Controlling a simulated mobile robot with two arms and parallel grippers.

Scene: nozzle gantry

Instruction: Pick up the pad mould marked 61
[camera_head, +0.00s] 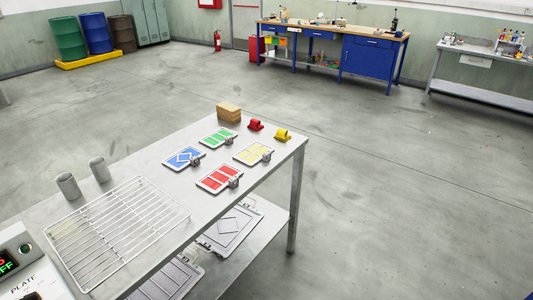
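Several flat moulds lie on the grey metal table, each with a small metal clip or handle at one edge: a blue one (184,158), a green one (217,137), a red one (218,178) and a yellow one (251,153). Grey plates with raised patterns lie on the lower shelf, one with a diamond (229,231) and one with bars (165,280). No number 61 is readable on any of them, so I cannot tell which is the marked pad mould. Neither of my grippers is in view.
On the table (146,166) stand a wire rack (117,229), two grey cups (68,186), a stack of brown blocks (229,112), and a red (255,125) and a yellow piece (283,134). A control box (22,262) is at lower left. The floor to the right is clear.

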